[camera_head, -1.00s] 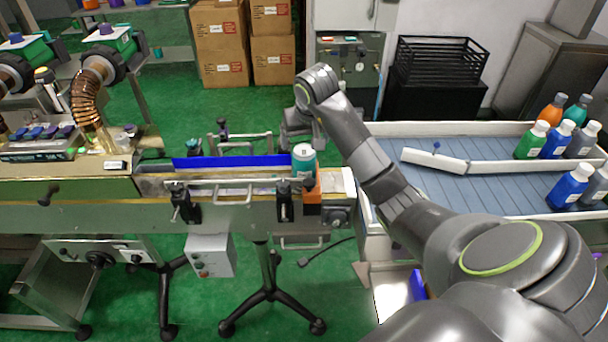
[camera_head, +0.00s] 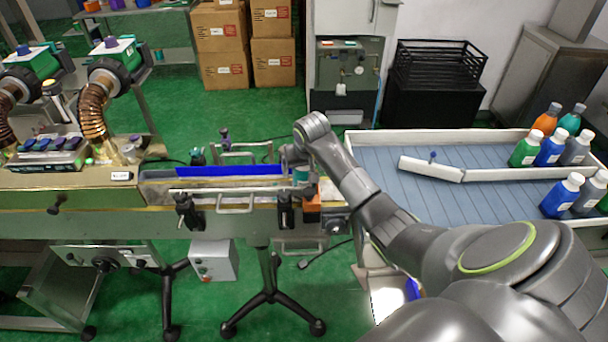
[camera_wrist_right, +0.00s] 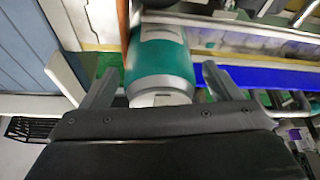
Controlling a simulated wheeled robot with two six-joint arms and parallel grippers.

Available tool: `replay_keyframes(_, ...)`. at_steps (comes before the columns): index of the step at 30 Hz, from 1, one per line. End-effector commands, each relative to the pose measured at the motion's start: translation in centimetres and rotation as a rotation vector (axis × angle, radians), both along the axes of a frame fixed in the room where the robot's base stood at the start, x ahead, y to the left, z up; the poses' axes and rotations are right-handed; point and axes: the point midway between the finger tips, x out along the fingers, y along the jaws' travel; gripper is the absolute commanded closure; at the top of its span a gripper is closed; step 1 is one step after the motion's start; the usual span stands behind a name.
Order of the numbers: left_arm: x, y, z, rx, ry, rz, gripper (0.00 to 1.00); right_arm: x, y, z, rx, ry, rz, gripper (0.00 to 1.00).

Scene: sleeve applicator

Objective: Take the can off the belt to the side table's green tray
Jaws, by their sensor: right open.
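The can, teal with white bands, stands at the right end of the belt (camera_head: 262,197). In the head view my right gripper (camera_head: 293,160) covers most of it, and only a small teal part of the can (camera_head: 301,177) shows. In the right wrist view the can (camera_wrist_right: 160,62) sits between the two open fingers of my right gripper (camera_wrist_right: 160,78), with a finger on each side and no clear grip. I cannot make out the green tray in either view. My left gripper is not in view.
A blue guide rail (camera_head: 230,170) runs along the belt's far side and a metal rail along its near side. An orange block (camera_head: 312,207) sits by the belt's end. To the right, a wide grey-blue conveyor (camera_head: 420,205) carries several bottles.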

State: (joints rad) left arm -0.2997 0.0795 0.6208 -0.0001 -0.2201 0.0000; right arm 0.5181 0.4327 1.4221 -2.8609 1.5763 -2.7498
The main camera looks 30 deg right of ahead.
Motion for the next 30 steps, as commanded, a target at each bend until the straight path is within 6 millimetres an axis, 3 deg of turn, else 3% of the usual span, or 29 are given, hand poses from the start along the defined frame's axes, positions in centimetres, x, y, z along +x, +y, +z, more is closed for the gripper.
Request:
replay_keyframes(3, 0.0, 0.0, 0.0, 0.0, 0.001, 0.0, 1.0, 0.0, 0.0, 0.0, 0.0, 0.0, 0.0, 0.16)
replay_keyframes(17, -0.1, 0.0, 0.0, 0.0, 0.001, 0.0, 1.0, 0.0, 0.0, 0.1, 0.0, 0.0, 0.0, 0.75)
replay_keyframes(30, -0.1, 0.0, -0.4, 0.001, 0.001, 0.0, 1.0, 0.2, 0.0, 1.3, 0.0, -0.006, 0.001, 0.75)
